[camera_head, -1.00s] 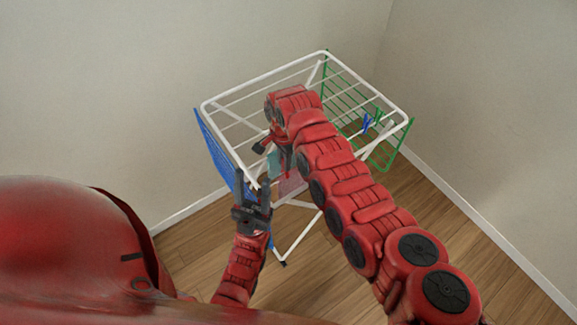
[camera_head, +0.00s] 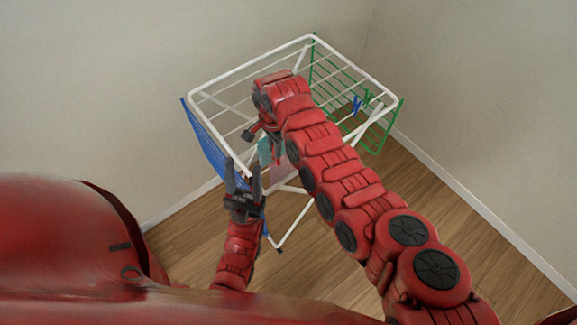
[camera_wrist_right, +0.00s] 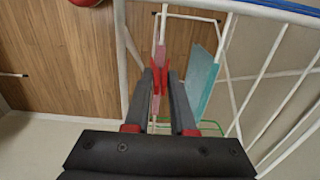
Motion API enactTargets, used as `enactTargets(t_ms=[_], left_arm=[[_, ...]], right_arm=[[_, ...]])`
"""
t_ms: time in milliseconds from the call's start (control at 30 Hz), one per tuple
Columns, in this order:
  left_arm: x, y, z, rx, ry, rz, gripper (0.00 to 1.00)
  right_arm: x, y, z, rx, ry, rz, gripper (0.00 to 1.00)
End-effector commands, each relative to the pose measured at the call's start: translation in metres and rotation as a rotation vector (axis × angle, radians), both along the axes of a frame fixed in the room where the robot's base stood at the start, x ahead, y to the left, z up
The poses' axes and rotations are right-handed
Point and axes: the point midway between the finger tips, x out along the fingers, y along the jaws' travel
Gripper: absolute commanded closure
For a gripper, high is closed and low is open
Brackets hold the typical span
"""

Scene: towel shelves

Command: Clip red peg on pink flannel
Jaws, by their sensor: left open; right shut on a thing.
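The pink flannel (camera_head: 283,174) hangs on the white drying rack, partly behind my right arm. In the right wrist view the pink flannel (camera_wrist_right: 161,52) shows as a narrow strip, nearly edge-on. My right gripper (camera_wrist_right: 160,80) is shut on the red peg (camera_wrist_right: 158,77). The peg overlaps the pink strip; I cannot tell whether its jaws are around the cloth. In the head view the peg is not clear, and my right gripper (camera_head: 258,133) is partly hidden by its wrist. My left gripper (camera_head: 244,180) is open and empty, near the rack's front left corner.
A teal flannel (camera_wrist_right: 203,80) hangs just right of my right fingers; it also shows in the head view (camera_head: 265,151). The rack (camera_head: 248,62) has a blue side wing (camera_head: 210,145) and a green one (camera_head: 335,75). Blue pegs (camera_head: 356,105) sit at its right.

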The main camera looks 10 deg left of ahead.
Motion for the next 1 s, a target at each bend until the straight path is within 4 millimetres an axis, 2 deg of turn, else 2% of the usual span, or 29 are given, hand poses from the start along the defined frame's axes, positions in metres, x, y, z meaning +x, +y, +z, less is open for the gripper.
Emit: enactTargets(t_ms=[1000], left_arm=[[0.0,0.0,-0.022,0.0,0.0,0.0,0.5]], right_arm=[[0.0,0.0,-0.024,0.0,0.0,0.0,1.0]])
